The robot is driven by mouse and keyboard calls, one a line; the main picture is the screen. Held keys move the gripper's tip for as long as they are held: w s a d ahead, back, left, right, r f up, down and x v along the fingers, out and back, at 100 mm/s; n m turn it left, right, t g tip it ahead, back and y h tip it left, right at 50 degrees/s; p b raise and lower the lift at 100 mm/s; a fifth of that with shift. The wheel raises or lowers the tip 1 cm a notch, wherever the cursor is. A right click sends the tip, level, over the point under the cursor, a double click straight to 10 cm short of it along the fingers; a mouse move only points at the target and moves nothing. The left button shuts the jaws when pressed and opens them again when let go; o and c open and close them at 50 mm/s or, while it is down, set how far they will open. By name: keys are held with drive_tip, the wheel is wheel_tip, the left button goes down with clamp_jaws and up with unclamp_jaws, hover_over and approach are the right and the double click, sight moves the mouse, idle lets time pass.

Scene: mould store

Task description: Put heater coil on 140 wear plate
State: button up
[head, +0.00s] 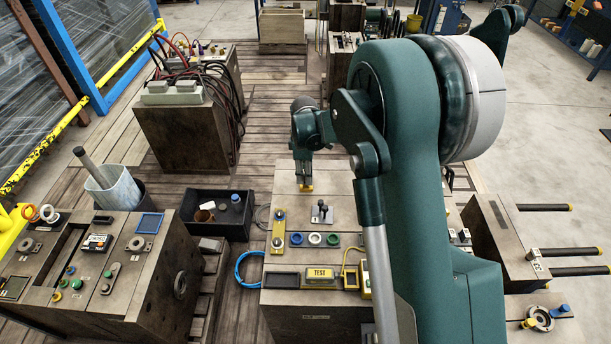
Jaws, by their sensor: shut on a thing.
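My gripper (304,172) points down over the far part of the middle mould block (341,211). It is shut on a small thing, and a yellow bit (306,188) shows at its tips. The held thing is too small and hidden to tell whether it is the heater coil. A narrow brass-yellow plate with dark round spots (278,232) lies on the block's left side, nearer than the gripper. It looks like a wear plate, but I cannot read 140 on it. I cannot tell whether the held thing touches the block.
Round blue, white and green parts (315,239), a small clamp-like part (322,212) and a TEST box (320,273) are on the middle block. A black crate (218,214) stands left. My arm hides the block's right part. Another block (92,263) stands front left.

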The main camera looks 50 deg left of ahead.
drive_tip(key=shift+f, duration=0.2)
drive_tip(key=o, duration=0.9)
drive_tip(key=shift+o, duration=0.2)
drive_tip(key=shift+r, duration=0.1)
wheel_tip(320, 180, up, 12)
drive_tip(key=shift+r+p, duration=0.1)
drive_tip(key=shift+p, duration=0.75)
